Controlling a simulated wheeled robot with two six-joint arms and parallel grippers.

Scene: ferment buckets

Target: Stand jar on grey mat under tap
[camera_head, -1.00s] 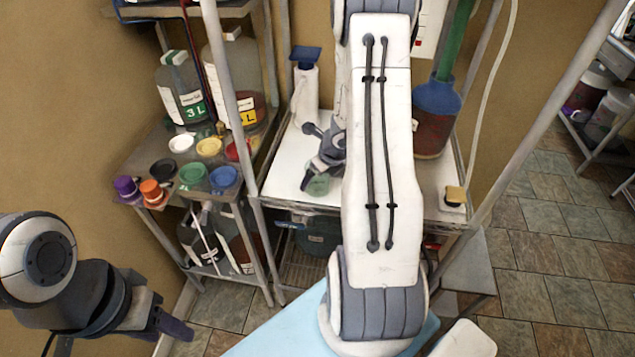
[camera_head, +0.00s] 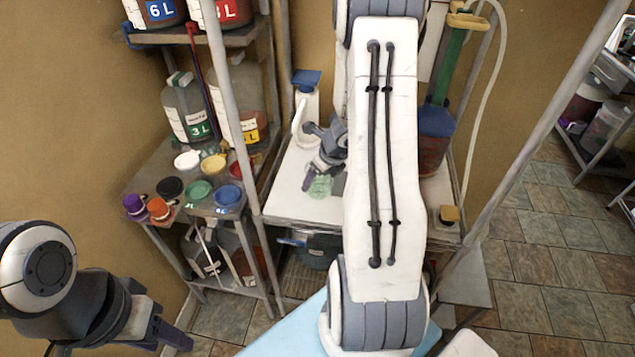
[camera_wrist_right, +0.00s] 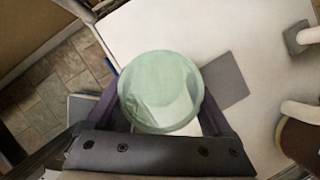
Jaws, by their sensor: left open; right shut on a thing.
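The jar (camera_head: 320,187) is pale green and see-through. My right gripper (camera_head: 326,165) is shut on it, over the front part of the white table. In the right wrist view the jar (camera_wrist_right: 160,92) sits between the fingers, its round end facing the camera. The grey mat (camera_wrist_right: 226,80) lies flat on the table just right of the jar, partly covered by it in the picture. Whether the jar touches the table is not clear. The mat is hidden in the head view. I cannot pick out the tap for certain. My left gripper (camera_head: 172,335) is open and empty, low at left.
A white dispenser with a blue top (camera_head: 306,95) stands at the table's back left. A large vessel of brown liquid (camera_head: 433,140) stands at the right. A rack (camera_head: 150,180) with coloured lids and labelled jugs is at left.

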